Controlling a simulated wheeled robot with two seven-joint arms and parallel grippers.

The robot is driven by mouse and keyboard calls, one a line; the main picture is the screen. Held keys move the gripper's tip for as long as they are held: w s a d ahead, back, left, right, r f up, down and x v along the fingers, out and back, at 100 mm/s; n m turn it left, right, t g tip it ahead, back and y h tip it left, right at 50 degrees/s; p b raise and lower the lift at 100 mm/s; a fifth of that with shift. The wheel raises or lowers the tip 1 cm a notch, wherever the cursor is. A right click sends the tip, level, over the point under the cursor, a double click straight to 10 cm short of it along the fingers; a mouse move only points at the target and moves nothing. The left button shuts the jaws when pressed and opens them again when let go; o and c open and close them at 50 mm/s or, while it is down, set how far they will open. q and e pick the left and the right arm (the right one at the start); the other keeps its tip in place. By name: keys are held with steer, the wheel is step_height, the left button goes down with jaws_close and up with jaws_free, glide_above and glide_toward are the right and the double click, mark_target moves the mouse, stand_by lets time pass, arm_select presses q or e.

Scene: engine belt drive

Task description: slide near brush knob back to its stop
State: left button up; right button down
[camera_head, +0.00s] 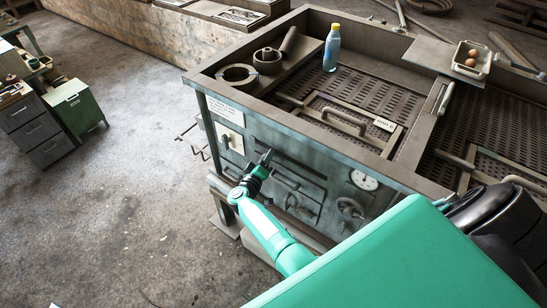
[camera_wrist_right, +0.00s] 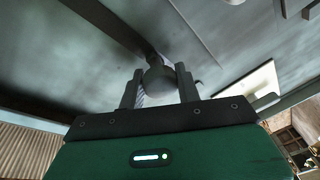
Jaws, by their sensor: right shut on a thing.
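In the right wrist view a dark round knob (camera_wrist_right: 159,76) sits between the two fingers of my right gripper (camera_wrist_right: 158,88), with a stem running up from it to a long dark slot or bar on the panel. The gripper is shut on this knob. In the head view my right gripper (camera_head: 264,160) is at the front panel (camera_head: 320,176) of the big grey machine, left of its middle; the knob cannot be made out there, as the gripper covers it. Whether the knob is at a stop cannot be seen. My left gripper is not in view.
The front carries a gauge (camera_head: 364,180) and a handwheel (camera_head: 350,210). A green cabinet (camera_head: 76,107) stands far left; the floor between is clear.

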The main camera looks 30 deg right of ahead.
steer(key=w, duration=0.1)
steer(key=w+a+b, duration=0.1)
steer(key=w, duration=0.2)
steer(key=shift+w+a+b, duration=0.25)
steer(key=shift+a+b, duration=0.05)
steer(key=shift+w+a+r, duration=0.1)
steer(key=shift+w+a, duration=0.1)
steer(key=shift+w, duration=0.15)
steer(key=shift+r, duration=0.1)
steer(key=c, duration=1.3)
jaws_free()
steer(key=shift+a, duration=0.1)
steer(key=shift+c, duration=0.2)
steer(key=o, duration=0.3)
steer(key=shift+w, duration=0.1)
steer(key=shift+o, duration=0.2)
steer(key=shift+f, duration=0.25)
steer(key=shift+a, duration=0.1)
